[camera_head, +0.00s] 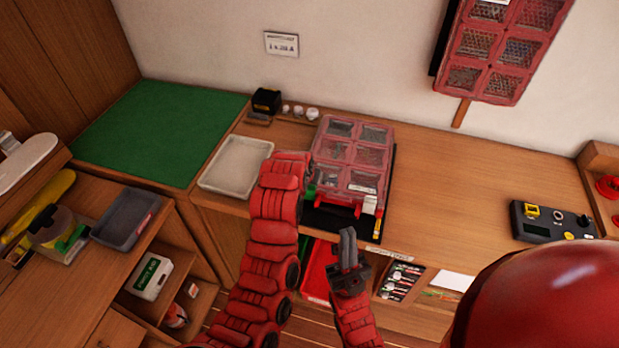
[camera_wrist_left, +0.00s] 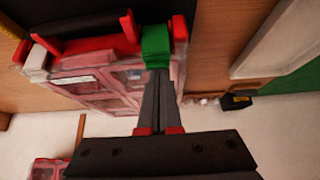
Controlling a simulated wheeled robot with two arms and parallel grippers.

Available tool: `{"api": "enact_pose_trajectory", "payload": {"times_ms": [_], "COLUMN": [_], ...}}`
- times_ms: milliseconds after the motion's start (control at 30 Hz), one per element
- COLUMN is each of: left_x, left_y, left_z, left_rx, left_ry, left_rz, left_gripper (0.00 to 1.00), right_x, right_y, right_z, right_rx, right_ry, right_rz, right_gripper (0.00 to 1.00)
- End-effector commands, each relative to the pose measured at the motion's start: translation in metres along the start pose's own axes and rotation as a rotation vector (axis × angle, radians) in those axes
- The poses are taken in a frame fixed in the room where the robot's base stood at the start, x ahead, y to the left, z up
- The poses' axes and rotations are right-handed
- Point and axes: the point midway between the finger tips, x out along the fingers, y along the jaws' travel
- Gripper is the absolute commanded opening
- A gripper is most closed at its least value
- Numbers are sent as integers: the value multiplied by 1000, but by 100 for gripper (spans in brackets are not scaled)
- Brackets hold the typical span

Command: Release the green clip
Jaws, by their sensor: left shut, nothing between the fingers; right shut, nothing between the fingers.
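The green clip (camera_head: 310,192) is at the front left corner of a clear red-framed organiser case (camera_head: 327,160). In the left wrist view the green clip (camera_wrist_left: 156,44) sits on the red edge of the case. My left gripper (camera_wrist_left: 160,72) is shut and empty, its tips right at the clip; I cannot tell if they touch. In the head view my left arm hides that gripper. A white clip (camera_head: 369,204) is at the case's front right corner. My right gripper (camera_head: 348,236) is shut and empty, in front of the case, fingers pointing up.
The case stands on a dark mat (camera_head: 328,219) on the wooden bench. A pale tray (camera_head: 235,165) and green mat (camera_head: 160,131) lie left. A black device (camera_head: 552,223) stands right. A similar case (camera_head: 500,48) hangs on the wall.

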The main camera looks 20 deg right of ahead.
Motion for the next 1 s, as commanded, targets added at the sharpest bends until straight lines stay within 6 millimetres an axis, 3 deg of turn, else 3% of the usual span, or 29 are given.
{"api": "enact_pose_trajectory", "payload": {"times_ms": [567,1000], "left_x": [0,13], "left_y": [0,0], "left_z": [0,-9], "left_rx": [0,0], "left_ry": [-1,-1], "left_rz": [0,0], "left_gripper": [0,0], "right_x": [0,-14], "right_y": [0,-1], "right_z": [0,2], "right_rx": [0,0], "right_ry": [0,0], "right_rz": [0,0], "right_gripper": [0,0]}}
